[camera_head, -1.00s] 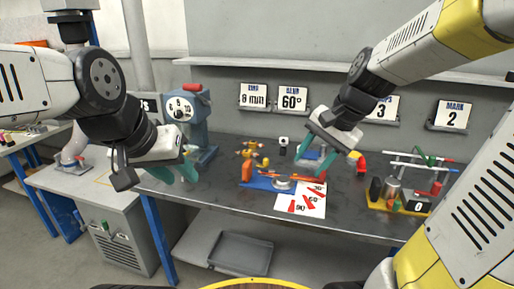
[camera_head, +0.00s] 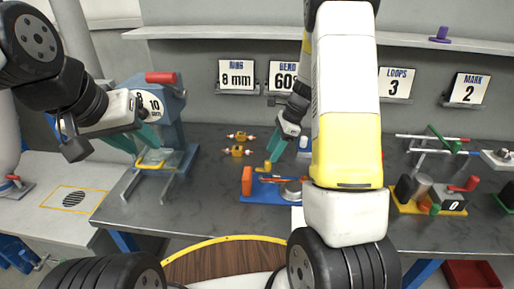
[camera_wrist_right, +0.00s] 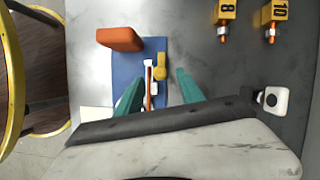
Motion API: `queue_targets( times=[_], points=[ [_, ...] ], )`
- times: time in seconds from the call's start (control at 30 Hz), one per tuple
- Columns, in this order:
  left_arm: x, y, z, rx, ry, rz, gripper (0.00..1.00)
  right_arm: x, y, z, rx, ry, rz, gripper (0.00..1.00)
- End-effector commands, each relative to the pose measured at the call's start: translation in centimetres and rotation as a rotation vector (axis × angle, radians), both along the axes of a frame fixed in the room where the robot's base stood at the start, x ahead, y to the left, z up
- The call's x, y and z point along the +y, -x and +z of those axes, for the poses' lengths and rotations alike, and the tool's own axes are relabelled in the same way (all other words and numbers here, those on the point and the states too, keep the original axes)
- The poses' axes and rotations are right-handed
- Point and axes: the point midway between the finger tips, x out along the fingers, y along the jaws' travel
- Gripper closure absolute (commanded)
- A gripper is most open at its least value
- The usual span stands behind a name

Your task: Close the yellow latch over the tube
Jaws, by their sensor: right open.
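The yellow latch (camera_head: 267,166) stands on the blue-based fixture (camera_head: 245,197) on the table. In the right wrist view the latch (camera_wrist_right: 160,69) lies ahead of the fingertips, beside the thin orange tube (camera_wrist_right: 149,96) with its pale end. The latch does not appear to lie across the tube. My right gripper (camera_head: 277,150) is above the fixture, partly hidden by my arm. In the wrist view its teal fingers (camera_wrist_right: 158,90) are apart, with the tube and latch between their lines and nothing gripped. My left gripper (camera_head: 136,140) is at the left, by the blue machine; its finger gap is unclear.
The blue machine (camera_head: 168,101) with a red handle stands at the left. Two yellow-orange fittings (camera_head: 238,143) lie behind the fixture. An orange block (camera_wrist_right: 120,39) stands on the fixture's end. A white-topped post (camera_wrist_right: 272,99) is near my right gripper. A coloured rack (camera_head: 440,200) stands right.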

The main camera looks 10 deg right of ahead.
Motion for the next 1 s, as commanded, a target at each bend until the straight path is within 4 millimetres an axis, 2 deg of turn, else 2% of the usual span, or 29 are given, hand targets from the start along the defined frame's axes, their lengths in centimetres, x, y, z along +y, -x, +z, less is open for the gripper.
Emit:
queue_targets(
  times=[0.1, 0.3, 0.43, 0.7, 0.93, 1.0],
  points=[
    [0.0, 0.0, 0.0, 0.000, 0.000, 0.000, 0.64, 0.8, 0.1, -2.0, 0.005, 0.000, 0.000, 0.55],
    [0.0, 0.0, 0.0, 0.001, 0.000, 0.000, 0.64, 1.9, 0.0, -4.4, 0.001, 0.000, 0.002, 0.55],
    [0.0, 0.0, 0.0, 0.001, 0.000, 0.000, 0.64, 2.1, -0.1, -5.2, 0.000, 0.000, 0.001, 0.55],
    [0.0, 0.0, 0.0, 0.001, 0.000, 0.000, 0.64, 2.2, -0.1, -5.3, -0.001, 0.000, 0.002, 0.55],
    [0.0, 0.0, 0.0, 0.001, 0.000, 0.000, 0.64, 2.2, -0.1, -5.3, -0.001, 0.000, 0.002, 1.00],
    [0.0, 0.0, 0.0, 0.000, 0.000, 0.000, 0.64, 2.2, -0.1, -5.3, -0.001, 0.000, 0.002, 1.00]
  ],
)
